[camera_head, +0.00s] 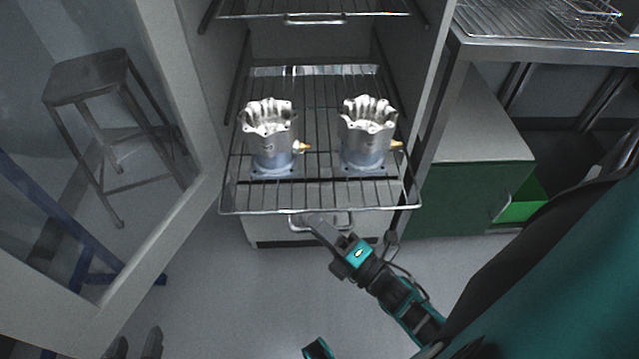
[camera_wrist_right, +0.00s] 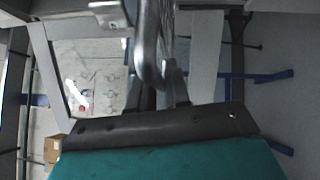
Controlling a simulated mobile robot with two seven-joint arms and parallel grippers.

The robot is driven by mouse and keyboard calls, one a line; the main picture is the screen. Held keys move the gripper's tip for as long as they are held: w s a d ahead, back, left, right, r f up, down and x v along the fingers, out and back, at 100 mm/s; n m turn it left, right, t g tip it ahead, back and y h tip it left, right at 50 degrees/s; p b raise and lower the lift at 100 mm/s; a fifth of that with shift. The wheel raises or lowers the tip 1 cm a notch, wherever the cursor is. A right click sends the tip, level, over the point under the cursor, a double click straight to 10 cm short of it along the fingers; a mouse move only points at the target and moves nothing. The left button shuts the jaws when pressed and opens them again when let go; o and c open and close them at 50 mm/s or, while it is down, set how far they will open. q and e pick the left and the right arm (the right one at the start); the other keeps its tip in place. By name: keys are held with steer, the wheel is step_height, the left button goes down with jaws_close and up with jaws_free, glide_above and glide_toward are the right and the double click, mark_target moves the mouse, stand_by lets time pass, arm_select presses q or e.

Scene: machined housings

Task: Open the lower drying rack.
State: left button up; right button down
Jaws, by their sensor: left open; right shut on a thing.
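The lower drying rack (camera_head: 325,194) is a wire shelf in the open cabinet, its front part reaching out past the cabinet's side walls. Its metal handle (camera_head: 345,224) hangs below the front edge. My right gripper (camera_head: 312,226) is shut on the handle. In the right wrist view the handle (camera_wrist_right: 148,45) runs upright between the fingers (camera_wrist_right: 162,88). Two silver machined housings, left (camera_head: 270,145) and right (camera_head: 366,142), stand upright on the rack. My left gripper (camera_head: 134,346) is open and empty at the bottom left, apart from the rack and only partly in view.
An upper wire rack (camera_head: 312,8) is above, with its own handle. The open cabinet door (camera_head: 175,235) stands at the left, with a stool (camera_head: 88,78) seen through it. A green cabinet (camera_head: 465,200) stands at the right. The floor in front is clear.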

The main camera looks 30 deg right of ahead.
steer(key=shift+s+a, duration=0.4)
steer(key=shift+s, duration=0.3)
steer(key=c, duration=1.2)
jaws_free()
steer(key=shift+s, duration=0.1)
steer(key=v, duration=1.2)
steer(key=shift+s+d, duration=0.1)
steer(key=shift+s, duration=0.25)
